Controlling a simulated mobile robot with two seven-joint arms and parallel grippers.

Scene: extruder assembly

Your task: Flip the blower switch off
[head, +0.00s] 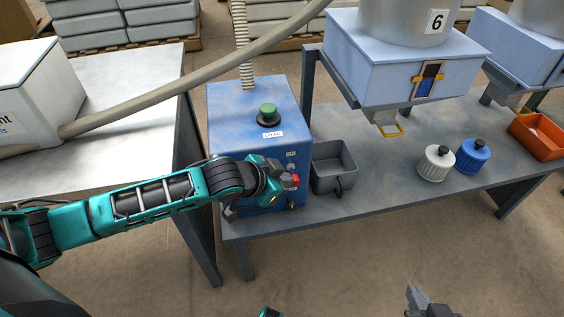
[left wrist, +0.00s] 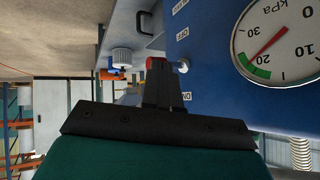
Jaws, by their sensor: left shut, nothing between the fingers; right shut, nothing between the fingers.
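The blue box (head: 262,112) carries the switch on its front panel. In the left wrist view a red tip (left wrist: 154,63) and a silver metal piece (left wrist: 183,66) show on either side of my fingertips; they look like parts of one toggle switch, with the middle hidden by the fingers. An OFF label (left wrist: 182,33) is on the panel beside it. My left gripper (head: 289,182) is shut, with its fingertips at the switch, touching or very near; I cannot tell which. It also shows in the left wrist view (left wrist: 164,66). My right gripper (head: 416,295) is shut and empty at the bottom, far from the box.
A pressure gauge (left wrist: 280,45) sits on the panel close to the switch. A grey bin (head: 333,168) stands right beside the box. A hose (head: 190,82) crosses above left.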

